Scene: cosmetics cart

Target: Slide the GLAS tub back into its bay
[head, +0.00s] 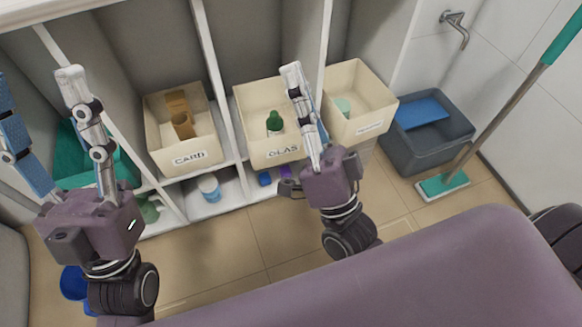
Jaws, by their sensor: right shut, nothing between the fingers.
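The GLAS tub (262,158) is a cream open-top tub in the middle bay of the white shelf unit, with its label facing me. It holds a green-topped bottle (274,122). Its front stands out towards me; how deep it sits in the bay is hard to tell. My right gripper (292,70) is shut and empty. Its fingers pass over the right side of the GLAS tub in the picture and hide part of that wall; I cannot tell whether they touch it. My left gripper (36,78) is open and empty at the far left, away from the GLAS tub.
A CARD tub (193,157) stands to the left, and another cream tub (369,127) stands close on the right. A green tub (125,170) is partly hidden behind my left gripper. A grey bin (430,155) and a mop (443,184) stand at right.

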